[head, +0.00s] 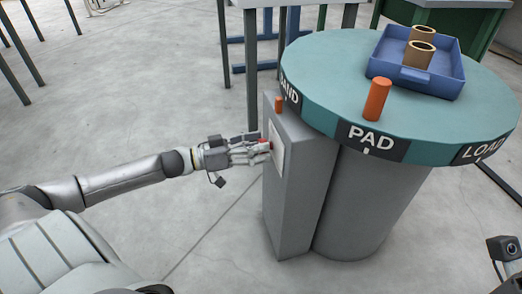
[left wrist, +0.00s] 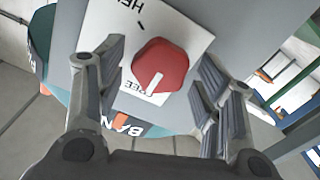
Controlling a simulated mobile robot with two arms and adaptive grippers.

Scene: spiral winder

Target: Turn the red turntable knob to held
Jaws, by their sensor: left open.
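The red turntable knob (left wrist: 162,66) sits on a white label plate (left wrist: 102,20) and carries a white pointer line. In the left wrist view the line points down, toward the partly covered word "FREE"; a cut-off word starting "HE" stands at the top. My left gripper (left wrist: 158,78) is open, with one finger on each side of the knob and visible gaps between. In the head view the left gripper (head: 259,150) is at the side face of the grey box (head: 300,185), and the knob (head: 265,144) is mostly hidden by its fingers.
The round teal turntable (head: 325,75) stands right of the box, with "PAD" and "LOAD" on its rim. It bears an orange peg (head: 377,98) and a blue tray (head: 440,84) holding two tan tubes. The floor left of the box is clear.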

